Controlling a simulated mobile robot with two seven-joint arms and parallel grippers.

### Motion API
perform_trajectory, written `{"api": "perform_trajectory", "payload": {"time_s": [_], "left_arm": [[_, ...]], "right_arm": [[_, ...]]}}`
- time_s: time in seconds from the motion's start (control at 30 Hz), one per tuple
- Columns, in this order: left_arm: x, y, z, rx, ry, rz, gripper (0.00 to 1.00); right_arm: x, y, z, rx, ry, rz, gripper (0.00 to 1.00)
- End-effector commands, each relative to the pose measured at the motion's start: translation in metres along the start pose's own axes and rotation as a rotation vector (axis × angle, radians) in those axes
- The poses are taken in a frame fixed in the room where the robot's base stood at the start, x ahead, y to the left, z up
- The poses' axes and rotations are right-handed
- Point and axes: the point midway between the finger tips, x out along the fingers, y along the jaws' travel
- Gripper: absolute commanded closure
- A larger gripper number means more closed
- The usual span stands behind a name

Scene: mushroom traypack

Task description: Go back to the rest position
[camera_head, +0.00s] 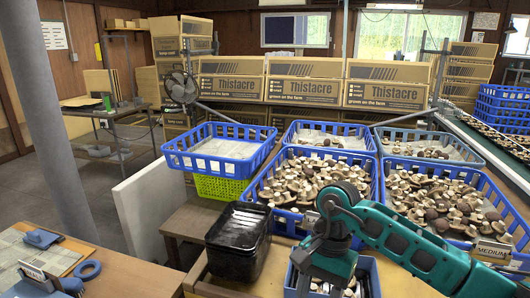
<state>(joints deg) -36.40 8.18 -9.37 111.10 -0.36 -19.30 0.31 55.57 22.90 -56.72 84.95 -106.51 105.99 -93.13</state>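My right arm (400,245), teal with dark joints, reaches in from the lower right and bends down in the lower middle. Its lower end is over a small blue basket (373,280) that holds some mushrooms. The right gripper's fingers cannot be made out there, so I cannot tell if they are open or shut, or if they hold anything. My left arm and gripper are not in view. A stack of black trays (238,230) stands left of the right arm, apart from it.
Blue crates of mushrooms (262,200) and (510,215) stand behind the arm; a "MEDIUM" sign (492,251) is at the right. An upper-left blue crate (215,128) sits on a green crate (220,187). A grey post (52,120) rises at left. Thistacre cartons (300,90) line the back.

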Motion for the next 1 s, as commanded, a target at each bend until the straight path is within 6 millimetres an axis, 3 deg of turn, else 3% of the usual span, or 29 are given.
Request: {"api": "perform_trajectory", "payload": {"time_s": [0.03, 0.1, 0.23, 0.33, 0.43, 0.57, 0.67, 0.77, 0.8, 0.9, 1.0], "left_arm": [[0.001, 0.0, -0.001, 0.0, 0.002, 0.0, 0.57], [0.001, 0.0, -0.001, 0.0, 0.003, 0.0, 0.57], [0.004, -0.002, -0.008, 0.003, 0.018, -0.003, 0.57], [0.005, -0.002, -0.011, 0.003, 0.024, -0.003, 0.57], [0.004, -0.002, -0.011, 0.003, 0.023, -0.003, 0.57], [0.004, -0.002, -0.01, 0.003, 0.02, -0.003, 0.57], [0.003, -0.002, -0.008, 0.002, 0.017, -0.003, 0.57], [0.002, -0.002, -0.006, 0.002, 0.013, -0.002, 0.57], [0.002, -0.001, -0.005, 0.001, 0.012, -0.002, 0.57], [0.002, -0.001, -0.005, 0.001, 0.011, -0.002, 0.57], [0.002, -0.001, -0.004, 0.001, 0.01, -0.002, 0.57]], "right_arm": [[0.016, -0.01, 0.02, 0.023, -0.091, -0.058, 0.49], [0.028, -0.025, 0.046, 0.076, -0.225, -0.148, 0.49], [0.037, -0.051, 0.099, 0.225, -0.529, -0.306, 0.49], [0.028, -0.07, 0.137, 0.404, -0.83, -0.417, 0.49], [0.005, -0.084, 0.158, 0.649, -1.189, -0.497, 0.49], [-0.026, -0.089, 0.147, 1.023, -1.684, -0.52, 0.49], [-0.035, -0.079, 0.114, 1.334, -2.069, -0.469, 0.49], [-0.022, -0.056, 0.07, 1.651, -2.452, -0.358, 0.49], [-0.011, -0.043, 0.052, -1.748, 2.563, 0.291, 0.49], [0.034, -0.002, 0.013, -1.512, 2.169, 0.064, 0.49], [0.088, 0.043, -0.006, -1.273, 1.818, -0.095, 0.49]]}}
